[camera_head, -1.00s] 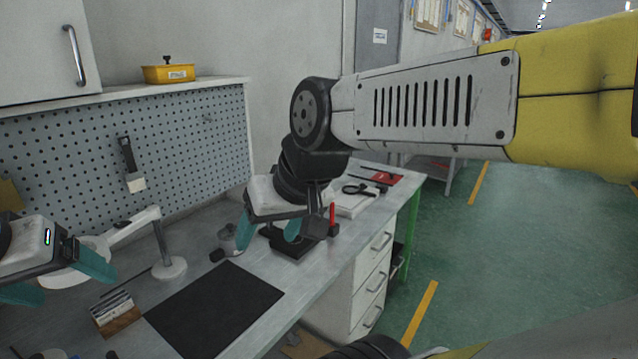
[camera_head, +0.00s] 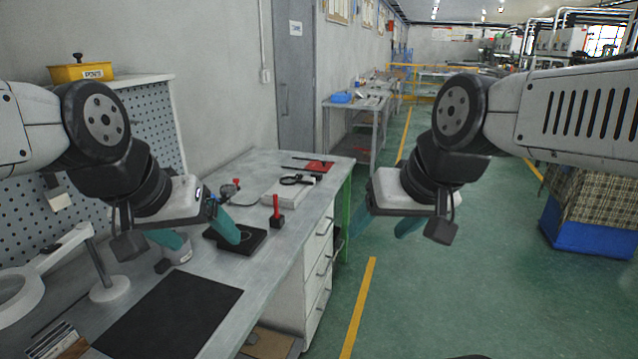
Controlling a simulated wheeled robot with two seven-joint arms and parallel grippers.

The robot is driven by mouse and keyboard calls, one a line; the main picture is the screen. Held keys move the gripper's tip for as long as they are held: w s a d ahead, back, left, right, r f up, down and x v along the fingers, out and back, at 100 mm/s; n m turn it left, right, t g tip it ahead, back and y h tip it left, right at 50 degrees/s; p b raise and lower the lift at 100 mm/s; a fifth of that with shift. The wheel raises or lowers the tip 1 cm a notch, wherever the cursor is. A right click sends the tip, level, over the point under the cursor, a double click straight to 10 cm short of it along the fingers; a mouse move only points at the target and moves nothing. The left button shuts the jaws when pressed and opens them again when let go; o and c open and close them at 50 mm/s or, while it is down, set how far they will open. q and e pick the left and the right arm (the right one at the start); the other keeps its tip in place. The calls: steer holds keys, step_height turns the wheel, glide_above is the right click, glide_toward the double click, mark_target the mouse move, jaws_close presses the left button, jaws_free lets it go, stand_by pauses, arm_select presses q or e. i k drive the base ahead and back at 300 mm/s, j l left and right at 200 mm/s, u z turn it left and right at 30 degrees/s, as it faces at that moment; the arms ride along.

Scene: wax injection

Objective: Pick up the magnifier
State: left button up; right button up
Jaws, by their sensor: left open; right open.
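A black hand magnifier (camera_head: 297,179) with a round lens lies on a white flat block (camera_head: 288,191) near the far end of the workbench. My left gripper (camera_head: 197,234) is open and empty, above the bench on the near side of the magnifier, in front of a black square stand (camera_head: 250,243). My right gripper (camera_head: 387,222) is open and empty, to the right of the bench over the green floor. Neither gripper touches the magnifier.
A red-handled tool (camera_head: 276,212) stands between my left gripper and the magnifier. A red piece (camera_head: 318,166) lies behind. Drawers (camera_head: 318,262) are below.

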mark_target(285, 181)
steer(key=i+l+u, duration=0.1)
steer(key=u, duration=0.75)
steer(key=i+l+u, duration=0.25)
steer(key=l+u, duration=0.25)
steer(key=l, duration=0.15)
steer(key=i+l+u, duration=0.2)
steer(key=l, duration=0.15)
steer(key=l+u, duration=0.25)
steer(key=l, duration=0.15)
steer(key=i+l, duration=0.1)
steer(key=l, duration=0.55)
steer(key=l+u, duration=0.1)
steer(key=l, duration=0.5)
steer(key=i+l, duration=0.15)
steer(key=l, duration=0.5)
